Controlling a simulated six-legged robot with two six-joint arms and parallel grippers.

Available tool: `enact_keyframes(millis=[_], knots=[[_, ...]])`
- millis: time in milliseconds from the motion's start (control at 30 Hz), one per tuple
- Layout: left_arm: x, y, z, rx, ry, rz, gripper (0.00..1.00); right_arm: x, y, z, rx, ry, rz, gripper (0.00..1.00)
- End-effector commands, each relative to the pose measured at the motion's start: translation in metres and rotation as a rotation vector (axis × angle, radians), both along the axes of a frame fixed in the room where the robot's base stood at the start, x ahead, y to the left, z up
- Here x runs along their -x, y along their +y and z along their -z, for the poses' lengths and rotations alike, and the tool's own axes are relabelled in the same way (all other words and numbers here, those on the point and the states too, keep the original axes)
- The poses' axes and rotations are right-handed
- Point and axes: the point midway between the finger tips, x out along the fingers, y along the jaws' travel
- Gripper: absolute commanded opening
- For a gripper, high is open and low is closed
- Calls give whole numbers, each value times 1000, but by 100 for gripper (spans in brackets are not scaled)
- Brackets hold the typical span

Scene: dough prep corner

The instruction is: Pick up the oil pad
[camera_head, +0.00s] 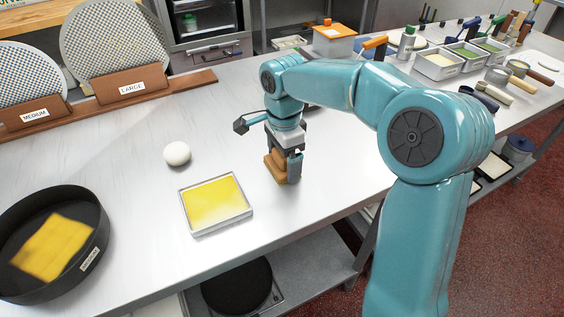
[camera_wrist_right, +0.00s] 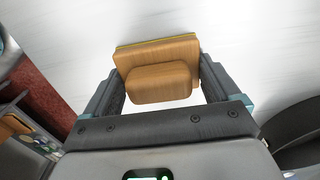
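The oil pad (camera_head: 276,168) is a small tan wooden block with a raised grip, at the worktop's middle, right of the yellow tray. My right gripper (camera_head: 284,160) points down over it. In the right wrist view the pad (camera_wrist_right: 158,52) shows a thin yellow edge on its far side. My left gripper is out of view.
A shallow tray (camera_head: 219,232) with a yellow surface and a white ball (camera_head: 177,153) lie left of the pad. A black round pan (camera_head: 88,252) holds a yellow square. Perforated discs (camera_head: 113,42) stand in a wooden rack behind. The worktop's front edge is close.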

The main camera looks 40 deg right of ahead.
Motion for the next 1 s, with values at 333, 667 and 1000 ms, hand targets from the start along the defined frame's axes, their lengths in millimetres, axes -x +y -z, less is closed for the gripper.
enact_keyframes(millis=[333, 667, 1000], knots=[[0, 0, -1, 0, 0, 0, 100, 0, 0, -5, 1, -3, 0, 52], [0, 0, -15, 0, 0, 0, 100, -1, 0, -67, 2, -7, -1, 52], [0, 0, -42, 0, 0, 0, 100, -1, 0, -166, 1, -4, 0, 52]])
